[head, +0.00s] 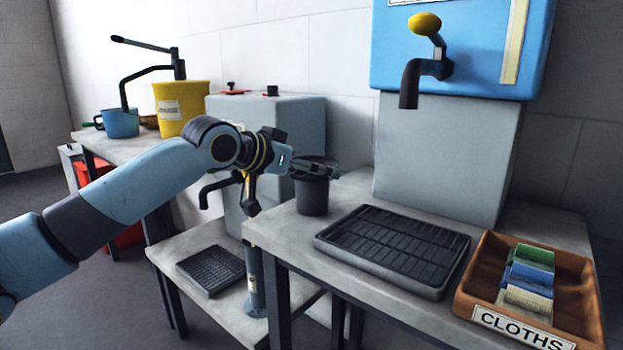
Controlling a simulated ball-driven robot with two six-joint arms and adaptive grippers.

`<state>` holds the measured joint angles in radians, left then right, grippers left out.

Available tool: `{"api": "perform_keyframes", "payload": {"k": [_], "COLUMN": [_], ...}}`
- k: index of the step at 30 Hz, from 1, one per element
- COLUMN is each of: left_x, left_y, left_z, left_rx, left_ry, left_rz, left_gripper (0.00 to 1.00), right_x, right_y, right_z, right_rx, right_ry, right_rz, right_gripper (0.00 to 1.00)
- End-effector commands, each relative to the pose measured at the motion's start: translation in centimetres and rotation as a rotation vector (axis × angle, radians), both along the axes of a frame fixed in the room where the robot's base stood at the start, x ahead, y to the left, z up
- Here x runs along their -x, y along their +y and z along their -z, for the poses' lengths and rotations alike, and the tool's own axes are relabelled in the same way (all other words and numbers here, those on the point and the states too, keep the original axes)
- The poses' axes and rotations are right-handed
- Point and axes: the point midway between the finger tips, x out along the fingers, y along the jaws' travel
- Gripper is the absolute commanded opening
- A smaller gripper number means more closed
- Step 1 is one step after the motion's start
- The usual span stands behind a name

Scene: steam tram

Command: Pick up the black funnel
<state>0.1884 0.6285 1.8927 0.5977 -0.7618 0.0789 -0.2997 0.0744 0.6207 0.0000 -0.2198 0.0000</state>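A dark, black-grey, cup-shaped vessel (313,195) stands upright near the left end of the right-hand grey table. It is the only black vessel I see; no funnel spout shows, so I cannot tell whether it is the black funnel. My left gripper (325,169) reaches in from the left, with its dark fingers at the vessel's rim and partly covering its top. Whether the fingers touch the rim, and how far apart they are, I cannot make out. My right gripper is not in view.
A black drip tray (388,282) and a brown crate labelled CLOTHS (470,290) stand on the right-hand table (285,232). A blue tank with a dark tap (412,80) overhangs the tray. A yellow bucket (183,122) and blue mug (121,123) are at the back left.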

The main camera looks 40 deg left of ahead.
Motion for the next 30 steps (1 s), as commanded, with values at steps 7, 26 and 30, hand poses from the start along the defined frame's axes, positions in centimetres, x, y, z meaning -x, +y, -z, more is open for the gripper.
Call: {"api": "perform_keyframes", "payload": {"k": [7,26,30], "left_x": [0.0,0.0,-0.4], "left_y": [0.0,0.0,-1.4], "left_z": [0.0,-3.0,-5.2], "left_rx": [0.000,0.000,0.009], "left_ry": [0.000,-0.005,-0.008], "left_rz": [0.000,0.000,0.003], "left_gripper": [0.75,0.61,0.61], "right_x": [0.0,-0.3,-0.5], "right_y": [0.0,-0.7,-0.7], "right_z": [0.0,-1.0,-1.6], "right_rx": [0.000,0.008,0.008], "right_ry": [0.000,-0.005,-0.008], "right_rz": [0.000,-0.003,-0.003], "right_gripper": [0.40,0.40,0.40]}}
